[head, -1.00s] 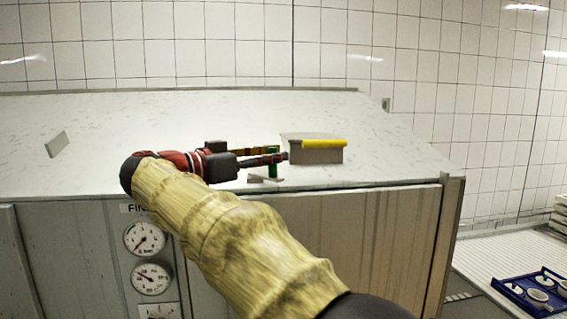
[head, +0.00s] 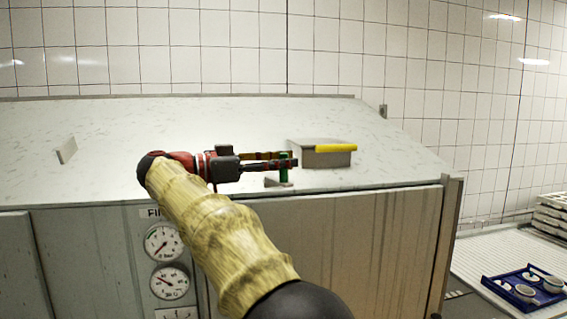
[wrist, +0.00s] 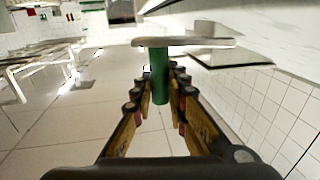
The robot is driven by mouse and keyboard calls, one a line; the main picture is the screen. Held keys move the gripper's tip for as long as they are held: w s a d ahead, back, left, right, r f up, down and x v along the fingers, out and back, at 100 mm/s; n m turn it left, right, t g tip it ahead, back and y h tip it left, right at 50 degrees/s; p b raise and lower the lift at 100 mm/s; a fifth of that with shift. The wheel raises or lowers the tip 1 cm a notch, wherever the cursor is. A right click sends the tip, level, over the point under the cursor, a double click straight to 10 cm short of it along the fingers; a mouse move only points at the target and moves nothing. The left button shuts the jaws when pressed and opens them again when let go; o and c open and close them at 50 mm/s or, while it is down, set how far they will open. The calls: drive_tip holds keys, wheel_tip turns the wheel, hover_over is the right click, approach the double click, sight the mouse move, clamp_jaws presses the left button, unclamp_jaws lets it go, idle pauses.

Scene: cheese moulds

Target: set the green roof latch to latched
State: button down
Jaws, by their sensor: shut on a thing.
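The green roof latch (head: 284,173) is a small upright green piece near the front edge of the pale sloped roof (head: 100,125). My gripper (head: 288,158) reaches in from the left, with its fingers around the latch. In the wrist view, the green post (wrist: 159,76) stands between the two fingers (wrist: 160,95), below a pale flat plate (wrist: 185,43). My gripper is shut on it. The fingers hide part of the latch in the head view, and I cannot tell which setting it is in.
A grey box with a yellow bar (head: 330,149) sits on the roof just right of the latch. A small grey plate (head: 67,150) stands far left. Gauges (head: 164,243) are on the cabinet front. A blue tray (head: 530,287) with small pots lies at lower right.

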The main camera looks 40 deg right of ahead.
drive_tip(key=c, duration=1.8)
unclamp_jaws()
drive_tip(key=shift+o, duration=0.2)
drive_tip(key=shift+a, duration=0.1)
drive_tip(key=v, duration=0.7)
drive_tip(key=shift+a, duration=0.15)
